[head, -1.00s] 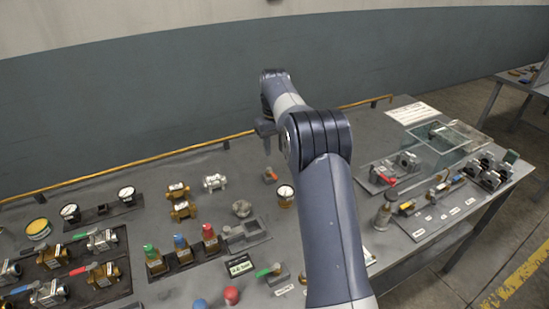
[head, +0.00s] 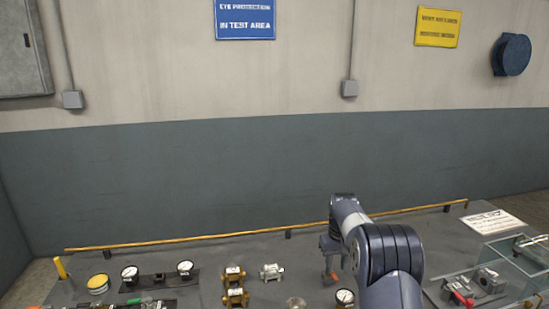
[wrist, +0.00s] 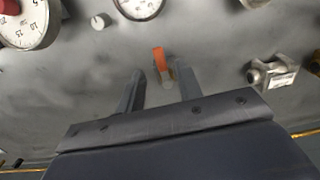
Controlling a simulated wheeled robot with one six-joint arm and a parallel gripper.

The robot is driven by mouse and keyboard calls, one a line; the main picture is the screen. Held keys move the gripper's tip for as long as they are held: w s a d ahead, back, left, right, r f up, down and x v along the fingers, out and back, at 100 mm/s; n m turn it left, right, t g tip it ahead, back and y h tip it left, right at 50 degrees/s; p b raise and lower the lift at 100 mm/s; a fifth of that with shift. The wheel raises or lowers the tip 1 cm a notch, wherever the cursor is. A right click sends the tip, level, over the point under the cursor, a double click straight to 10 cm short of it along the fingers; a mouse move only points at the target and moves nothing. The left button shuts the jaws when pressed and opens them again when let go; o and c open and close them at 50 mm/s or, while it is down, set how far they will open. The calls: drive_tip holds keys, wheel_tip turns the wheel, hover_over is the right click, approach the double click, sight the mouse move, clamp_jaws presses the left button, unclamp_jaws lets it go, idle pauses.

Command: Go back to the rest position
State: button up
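My gripper (wrist: 160,88) is open in the wrist view, its two dark fingers apart with nothing held between them. A small part with an orange-red handle (wrist: 160,60) lies on the grey bench top just beyond the fingertips, in line with the gap. In the head view my gripper (head: 331,262) hangs down over the back middle of the bench, partly hidden by my arm.
The grey bench (head: 215,270) carries brass valves (head: 235,287), a silver valve (head: 271,272) and gauges (head: 185,268). A yellow rail (head: 190,240) runs along its back edge. A clear box (head: 520,250) and a red-handled valve (head: 462,298) are at right. The wall stands behind.

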sight(334, 275)
wheel_tip(334, 275, down, 3)
drive_tip(key=shift+a, duration=0.1)
drive_tip(key=shift+m, duration=0.3)
drive_tip(key=shift+r, duration=0.15)
wheel_tip(334, 275, up, 11)
wheel_tip(334, 275, down, 11)
drive_tip(key=shift+f, duration=0.2)
drive_tip(key=shift+a+r+m, duration=0.1)
drive_tip(key=shift+a+m, duration=0.3)
drive_tip(key=shift+m, duration=0.7)
